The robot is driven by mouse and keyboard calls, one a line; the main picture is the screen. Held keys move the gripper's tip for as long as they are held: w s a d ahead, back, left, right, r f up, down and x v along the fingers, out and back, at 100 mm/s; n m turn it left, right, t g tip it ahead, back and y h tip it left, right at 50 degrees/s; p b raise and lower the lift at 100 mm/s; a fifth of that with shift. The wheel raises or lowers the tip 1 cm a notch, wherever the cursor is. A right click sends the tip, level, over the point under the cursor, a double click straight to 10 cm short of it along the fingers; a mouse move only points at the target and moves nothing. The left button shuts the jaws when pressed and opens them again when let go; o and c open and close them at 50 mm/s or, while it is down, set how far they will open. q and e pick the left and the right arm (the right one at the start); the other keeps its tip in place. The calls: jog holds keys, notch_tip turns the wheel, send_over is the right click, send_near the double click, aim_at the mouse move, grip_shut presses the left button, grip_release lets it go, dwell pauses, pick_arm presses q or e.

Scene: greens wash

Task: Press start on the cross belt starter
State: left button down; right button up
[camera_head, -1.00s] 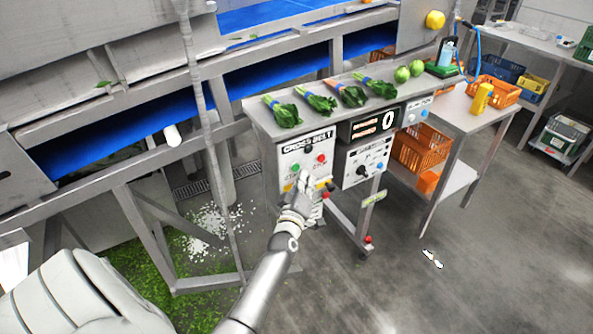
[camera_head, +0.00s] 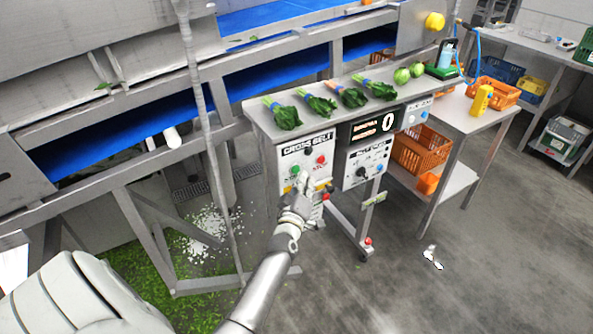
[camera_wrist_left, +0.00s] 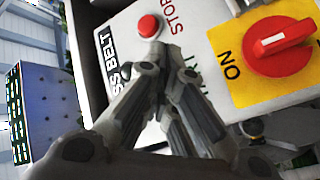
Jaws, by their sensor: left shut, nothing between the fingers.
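The cross belt starter (camera_head: 282,182) is a pale box under the table's left end, labelled CROSS BELT. It has a green button (camera_head: 295,169) and a red button (camera_head: 321,160). My left gripper (camera_head: 305,182) is shut and empty in front of the box, just below the buttons in the head view. In the left wrist view, the closed fingertips (camera_wrist_left: 166,48) lie beside the red stop button (camera_wrist_left: 148,26). The fingers cover part of the START lettering, and the green button is hidden there. Contact cannot be told. My right gripper is not in view.
A red rotary switch (camera_wrist_left: 283,46) on a yellow plate sits close to the fingers. A second control box (camera_head: 366,162) and a display (camera_head: 374,126) are to the right. Leafy bunches (camera_head: 320,104) lie on the tabletop above. Open floor (camera_head: 400,285) lies to the right.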

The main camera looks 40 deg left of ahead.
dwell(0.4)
pick_arm(q)
jog(key=shift+w+a, duration=0.2)
jog(key=shift+a, duration=0.2)
jog(key=shift+w+a+r, duration=0.1)
jog(key=shift+w+a, duration=0.05)
jog(key=shift+a, duration=0.3)
dwell(0.8)
jog(key=shift+d, duration=0.1)
jog(key=shift+s+d, duration=0.35)
jog(key=shift+d, duration=0.35)
jog(key=d, duration=0.1)
jog(key=s+d+p, duration=0.1)
jog(key=d, duration=0.1)
jog(key=s+d+p, duration=0.1)
jog(key=shift+d, duration=0.35)
